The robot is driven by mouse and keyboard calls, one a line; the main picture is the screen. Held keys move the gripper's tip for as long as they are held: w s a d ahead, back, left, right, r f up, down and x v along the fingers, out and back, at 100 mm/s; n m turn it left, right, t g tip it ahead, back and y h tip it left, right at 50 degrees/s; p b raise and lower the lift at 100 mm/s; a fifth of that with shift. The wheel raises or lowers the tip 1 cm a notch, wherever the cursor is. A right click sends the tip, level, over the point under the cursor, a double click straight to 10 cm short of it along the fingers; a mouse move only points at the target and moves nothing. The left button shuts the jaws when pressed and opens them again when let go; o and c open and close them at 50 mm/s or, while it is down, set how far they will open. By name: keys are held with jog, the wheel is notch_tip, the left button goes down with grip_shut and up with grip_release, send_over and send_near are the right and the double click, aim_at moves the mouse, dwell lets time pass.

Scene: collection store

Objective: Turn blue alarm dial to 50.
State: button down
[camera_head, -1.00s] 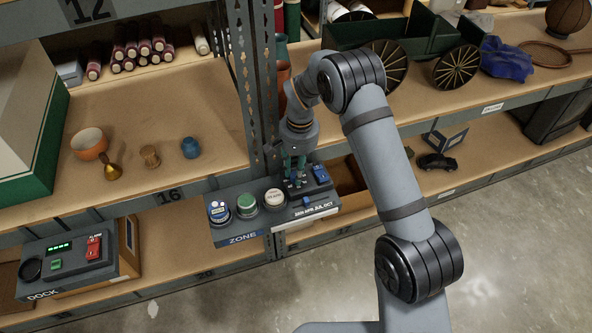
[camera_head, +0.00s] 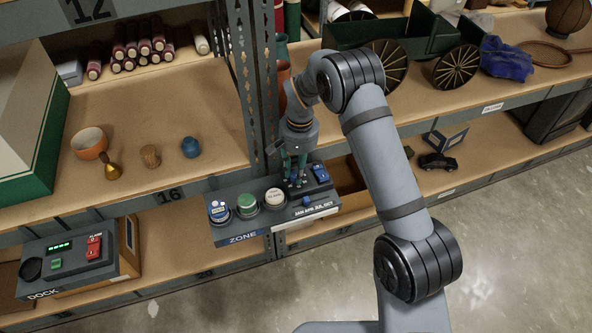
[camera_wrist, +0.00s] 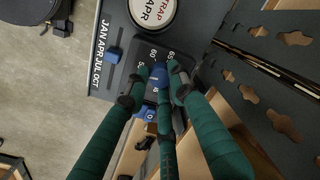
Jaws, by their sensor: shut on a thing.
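The blue alarm dial (camera_wrist: 157,76) is on a dark plate with printed numbers, in the wrist view. The fingertips of my gripper (camera_wrist: 161,80) are around it and shut on it. The fingers cover much of the dial and its scale, so I cannot read where it points. In the head view my gripper (camera_head: 296,178) reaches down onto the right half of the grey ZONE panel (camera_head: 243,238), and the dial is mostly hidden there.
The panel carries a blue-and-white button (camera_head: 218,210), a green button (camera_head: 246,204), a white button (camera_head: 275,197), a blue slider (camera_head: 306,201) and a blue switch (camera_head: 320,173) close to my gripper. A shelf upright (camera_head: 250,80) stands behind. The DOCK box (camera_head: 75,262) is at left.

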jog(key=shift+w+r, duration=0.15)
jog(key=shift+w, duration=0.1)
jog(key=c, duration=1.8)
grip_release()
jog(key=shift+c, duration=0.2)
jog(key=o, duration=0.4)
jog(key=shift+s, duration=0.1)
jog(key=r, duration=1.1)
jog(key=shift+d+r, duration=0.3)
jog(key=shift+r, duration=0.1)
